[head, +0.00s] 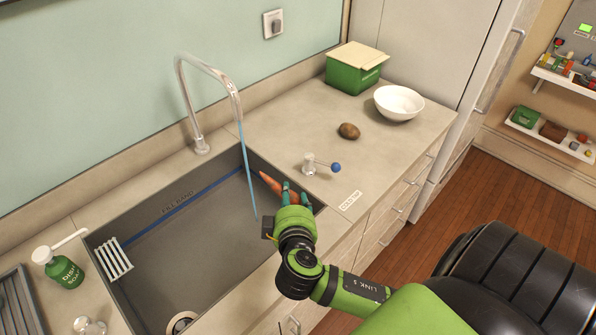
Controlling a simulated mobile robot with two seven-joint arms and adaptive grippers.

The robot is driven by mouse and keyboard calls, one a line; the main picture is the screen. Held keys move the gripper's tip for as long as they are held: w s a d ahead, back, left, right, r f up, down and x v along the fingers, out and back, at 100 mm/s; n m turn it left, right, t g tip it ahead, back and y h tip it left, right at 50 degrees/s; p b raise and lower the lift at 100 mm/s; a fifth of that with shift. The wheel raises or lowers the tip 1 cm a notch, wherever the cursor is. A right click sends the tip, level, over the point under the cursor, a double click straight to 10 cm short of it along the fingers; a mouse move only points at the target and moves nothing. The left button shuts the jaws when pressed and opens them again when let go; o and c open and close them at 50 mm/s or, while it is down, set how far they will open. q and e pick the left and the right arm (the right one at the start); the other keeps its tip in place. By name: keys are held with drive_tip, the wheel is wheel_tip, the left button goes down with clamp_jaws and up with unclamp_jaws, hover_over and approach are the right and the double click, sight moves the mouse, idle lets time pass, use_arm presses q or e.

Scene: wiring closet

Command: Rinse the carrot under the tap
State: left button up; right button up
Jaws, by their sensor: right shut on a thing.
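The orange carrot (269,183) is held by my right gripper (287,193), which is shut on it over the right side of the sink. The tap (188,103) arches over the sink (172,236), and a thin blue stream of water (247,170) falls from its spout. The carrot's tip is just right of the stream; I cannot tell if they touch. A tap handle with a blue knob (335,167) stands on the counter by a label that reads COLD. My left gripper is not in view.
A green dish soap bottle (65,270) stands left of the sink, near a drying rack (18,302). A brown potato-like item (348,131), a white bowl (398,102) and a green box (353,76) stand on the counter behind. The sink's middle is clear.

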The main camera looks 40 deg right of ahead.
drive_tip(key=shift+s+d+f, duration=0.1)
drive_tip(key=shift+s+d, duration=0.2)
drive_tip(key=shift+s, duration=0.35)
drive_tip(key=shift+w+d+f, duration=0.1)
drive_tip(key=shift+w+f, duration=0.1)
drive_tip(key=shift+w, duration=0.4)
drive_tip(key=w, duration=0.1)
drive_tip(key=w+b, duration=0.1)
drive_tip(key=w, duration=0.1)
drive_tip(key=shift+w+d+f, duration=0.1)
drive_tip(key=shift+w+f, duration=0.1)
drive_tip(key=shift+f, duration=0.15)
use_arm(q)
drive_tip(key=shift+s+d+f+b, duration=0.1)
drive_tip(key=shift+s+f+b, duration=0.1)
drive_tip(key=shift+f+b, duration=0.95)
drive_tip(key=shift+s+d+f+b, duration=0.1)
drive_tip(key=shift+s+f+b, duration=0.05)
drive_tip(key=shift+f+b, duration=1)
use_arm(e)
drive_tip(key=w+f, duration=0.1)
drive_tip(key=w, duration=0.8)
drive_tip(key=shift+w+d+f, duration=0.2)
drive_tip(key=shift+d+f, duration=0.05)
drive_tip(key=shift+f, duration=0.15)
use_arm(q)
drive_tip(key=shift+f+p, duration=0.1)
drive_tip(key=shift+p, duration=0.2)
use_arm(e)
drive_tip(key=shift+d, duration=0.15)
